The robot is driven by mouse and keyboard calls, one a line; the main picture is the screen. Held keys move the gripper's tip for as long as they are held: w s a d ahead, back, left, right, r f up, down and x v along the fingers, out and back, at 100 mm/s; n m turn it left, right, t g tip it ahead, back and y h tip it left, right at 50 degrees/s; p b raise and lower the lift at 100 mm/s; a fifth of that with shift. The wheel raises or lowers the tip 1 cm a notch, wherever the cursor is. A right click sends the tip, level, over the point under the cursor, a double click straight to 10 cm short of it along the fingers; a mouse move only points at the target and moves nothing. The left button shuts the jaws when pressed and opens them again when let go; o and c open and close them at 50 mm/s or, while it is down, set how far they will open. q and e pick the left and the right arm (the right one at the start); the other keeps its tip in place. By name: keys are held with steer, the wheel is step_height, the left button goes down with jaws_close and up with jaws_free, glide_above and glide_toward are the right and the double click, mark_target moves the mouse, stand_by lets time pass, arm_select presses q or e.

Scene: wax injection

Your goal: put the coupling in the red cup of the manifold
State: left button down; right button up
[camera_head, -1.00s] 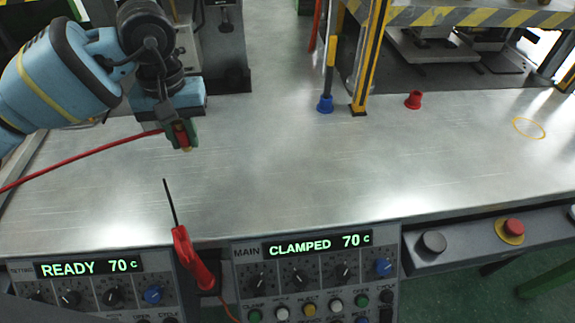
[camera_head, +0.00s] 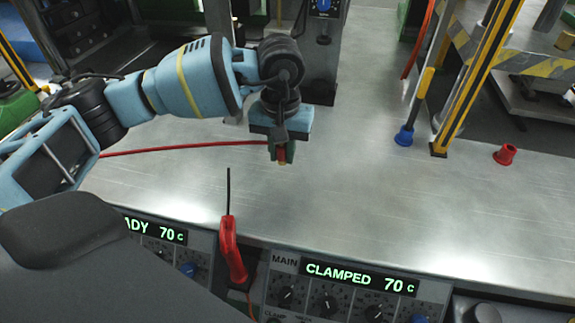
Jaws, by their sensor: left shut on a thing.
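My left gripper (camera_head: 282,150) is shut on the coupling (camera_head: 282,158), a small red and brass end piece on a red hose. My right gripper is out of view.
The red hose (camera_head: 185,148) trails left from the gripper. A yellow post (camera_head: 475,85) stands between the cups. A red-handled probe (camera_head: 232,250) points up at the front edge, near the control panel (camera_head: 340,290). The table (camera_head: 350,200) between gripper and cups is clear.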

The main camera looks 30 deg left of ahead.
mark_target(282, 177)
arm_select(q)
steer(key=shift+f, duration=2.15)
steer(key=shift+f, duration=0.15)
steer(key=c, duration=1.3)
jaws_free()
steer(key=shift+o, duration=0.2)
steer(key=shift+o, duration=0.5)
step_height(282, 177, up, 12)
steer(key=shift+r, duration=0.2)
